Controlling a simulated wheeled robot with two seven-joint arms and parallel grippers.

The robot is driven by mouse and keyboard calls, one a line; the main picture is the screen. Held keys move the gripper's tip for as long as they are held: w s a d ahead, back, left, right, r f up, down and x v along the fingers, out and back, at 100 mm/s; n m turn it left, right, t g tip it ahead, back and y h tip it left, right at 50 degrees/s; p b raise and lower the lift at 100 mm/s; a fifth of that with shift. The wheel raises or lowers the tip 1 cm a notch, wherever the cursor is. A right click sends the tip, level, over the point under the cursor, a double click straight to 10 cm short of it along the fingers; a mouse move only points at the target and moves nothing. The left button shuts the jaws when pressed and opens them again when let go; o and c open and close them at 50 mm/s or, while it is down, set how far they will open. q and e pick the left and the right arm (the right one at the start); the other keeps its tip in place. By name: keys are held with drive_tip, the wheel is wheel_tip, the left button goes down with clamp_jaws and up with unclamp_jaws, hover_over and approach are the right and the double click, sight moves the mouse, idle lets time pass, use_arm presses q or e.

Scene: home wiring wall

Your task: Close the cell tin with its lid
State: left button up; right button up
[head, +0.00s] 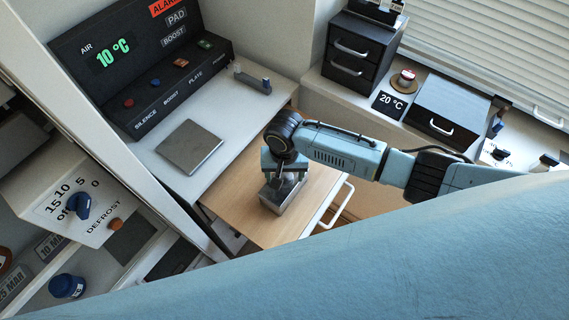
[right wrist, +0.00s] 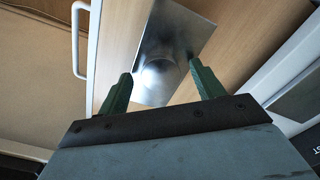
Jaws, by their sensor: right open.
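A grey metal box-shaped tin (head: 283,200) stands on the light wooden surface of a pulled-out drawer in the head view. My right gripper (head: 285,178) is right over it, pointing down, and hides part of its top. In the right wrist view a shiny metal rectangle with a rounded knob-like shape (right wrist: 158,78) lies between and beyond the fingertips of my right gripper (right wrist: 162,88). The fingers are apart, with a gap between them. I cannot tell whether that metal top is a lid seated on the tin. My left gripper is not in view.
A flat grey metal plate (head: 190,147) lies on the white counter left of the drawer. The drawer has a white bar handle (head: 335,207). A dark control panel (head: 150,85) stands behind the counter. Dark drawer units (head: 353,55) stand on the sill at right.

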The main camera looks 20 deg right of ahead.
sight(284, 178)
wheel_tip(284, 178, up, 13)
idle(0.3)
idle(0.5)
drive_tip(key=s+a+f+n+t+y, duration=0.2)
drive_tip(key=s+n+y, duration=0.1)
drive_tip(key=s, duration=0.5)
drive_tip(key=s+d+r+n+t+h, duration=0.1)
drive_tip(key=s+d+n+t+h, duration=0.15)
drive_tip(key=s+d, duration=0.9)
wheel_tip(284, 178, down, 34)
drive_tip(key=s+g+b, duration=0.1)
drive_tip(key=g+b, duration=0.1)
drive_tip(key=b, duration=0.7)
drive_tip(key=s+d+f+b, duration=0.2)
drive_tip(key=s+f+b, duration=0.2)
drive_tip(key=s+f, duration=0.4)
drive_tip(key=s+d+f+g+b, duration=0.1)
drive_tip(key=s+f+b, duration=0.3)
drive_tip(key=s+f, duration=0.4)
wheel_tip(284, 178, down, 7)
drive_tip(key=shift+s+d+f, duration=0.1)
drive_tip(key=shift+s+d, duration=0.25)
drive_tip(key=shift+d, duration=0.05)
